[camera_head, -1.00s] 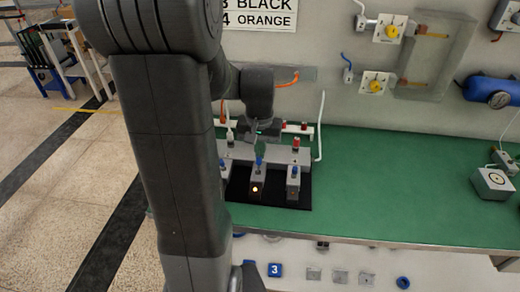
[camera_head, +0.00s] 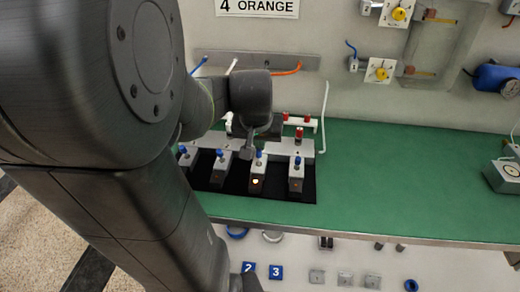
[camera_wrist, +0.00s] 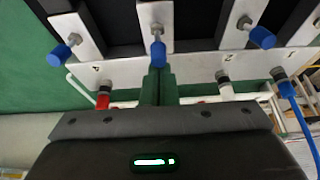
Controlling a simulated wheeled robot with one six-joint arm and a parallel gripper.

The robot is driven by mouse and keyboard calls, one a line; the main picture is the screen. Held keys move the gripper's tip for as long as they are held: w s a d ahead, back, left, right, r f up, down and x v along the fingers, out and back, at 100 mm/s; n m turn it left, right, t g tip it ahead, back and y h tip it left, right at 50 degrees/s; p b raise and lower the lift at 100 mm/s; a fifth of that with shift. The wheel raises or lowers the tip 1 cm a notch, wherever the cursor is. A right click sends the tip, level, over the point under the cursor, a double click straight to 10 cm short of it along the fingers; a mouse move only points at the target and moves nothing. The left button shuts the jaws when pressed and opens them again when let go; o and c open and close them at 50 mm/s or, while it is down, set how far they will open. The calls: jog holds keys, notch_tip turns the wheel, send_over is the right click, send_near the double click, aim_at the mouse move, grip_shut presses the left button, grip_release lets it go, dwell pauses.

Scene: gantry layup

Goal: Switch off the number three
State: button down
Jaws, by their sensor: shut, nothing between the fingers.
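Several grey switch blocks with blue-tipped levers stand in a row on a black mat (camera_head: 310,190). My gripper (camera_head: 247,153) is shut and empty just left of that lever in the head view. In the wrist view its fingertips (camera_wrist: 158,72) are right by the lever's blue tip. I cannot tell whether they touch. The fingers hide this block's number.
Behind the blocks are red and white connectors (camera_head: 299,133) and a white cable (camera_head: 323,115). The green bench (camera_head: 400,170) is clear to the right, up to a white box with a dial (camera_head: 507,172). Blue plates marked 2 and 3 (camera_head: 276,272) show below the bench edge.

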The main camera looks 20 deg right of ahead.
jog(key=shift+s+a+f+t+h+b, duration=0.2)
jog(key=shift+s+f+t+h+b, duration=0.3)
jog(key=shift+b, duration=0.55)
jog(key=shift+r, duration=0.55)
jog(key=shift+w, duration=0.15)
jog(key=shift+r+p, duration=0.85)
jog(key=shift+p, duration=0.05)
